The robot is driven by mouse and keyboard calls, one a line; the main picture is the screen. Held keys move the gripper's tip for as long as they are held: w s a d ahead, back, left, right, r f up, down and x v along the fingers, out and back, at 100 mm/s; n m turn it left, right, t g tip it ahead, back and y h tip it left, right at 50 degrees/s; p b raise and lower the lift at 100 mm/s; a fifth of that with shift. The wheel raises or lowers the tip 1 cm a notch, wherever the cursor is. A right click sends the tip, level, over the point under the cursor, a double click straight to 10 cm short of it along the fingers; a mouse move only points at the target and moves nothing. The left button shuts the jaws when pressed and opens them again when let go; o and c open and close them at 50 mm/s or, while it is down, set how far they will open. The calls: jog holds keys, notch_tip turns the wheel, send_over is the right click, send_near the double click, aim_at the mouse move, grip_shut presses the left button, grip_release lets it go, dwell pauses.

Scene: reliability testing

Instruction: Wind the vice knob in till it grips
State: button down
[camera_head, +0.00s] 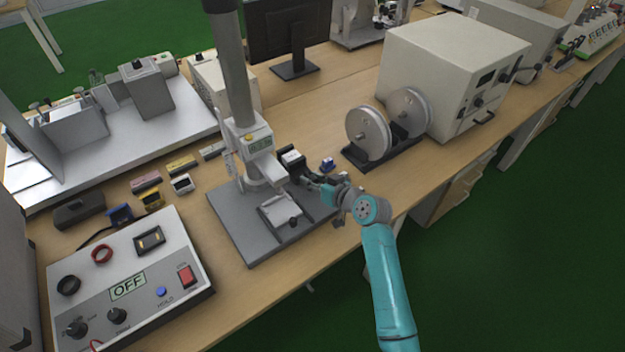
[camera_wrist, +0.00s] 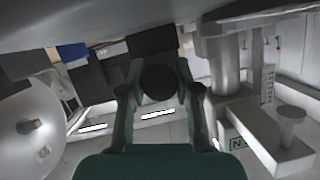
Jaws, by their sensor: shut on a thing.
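The vice appears as a dark block (camera_head: 297,170) with a pale top beside the column of the grey test stand. Its round black knob (camera_wrist: 159,82) shows in the wrist view, between my two green fingers. My gripper (camera_head: 318,184) reaches in from the right, level with the vice, and is shut on the knob. In the wrist view my gripper (camera_wrist: 160,98) has one finger on each side of the knob. The dark vice body (camera_wrist: 150,42) lies just beyond it. The gap between the vice jaws is hidden from both views.
The test stand's base plate (camera_head: 245,232) carries a small grey fixture (camera_head: 281,211). A small blue item (camera_head: 327,164) sits just behind my gripper. A twin-disc device (camera_head: 368,133) stands to the right. A control box (camera_head: 130,280) reading OFF is at front left.

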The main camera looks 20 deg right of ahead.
jog(key=m+y, duration=0.2)
jog(key=m, duration=0.2)
dwell(0.3)
jog(key=shift+m+y, duration=0.3)
jog(key=c, duration=0.8)
grip_release()
jog(key=v, duration=1.2)
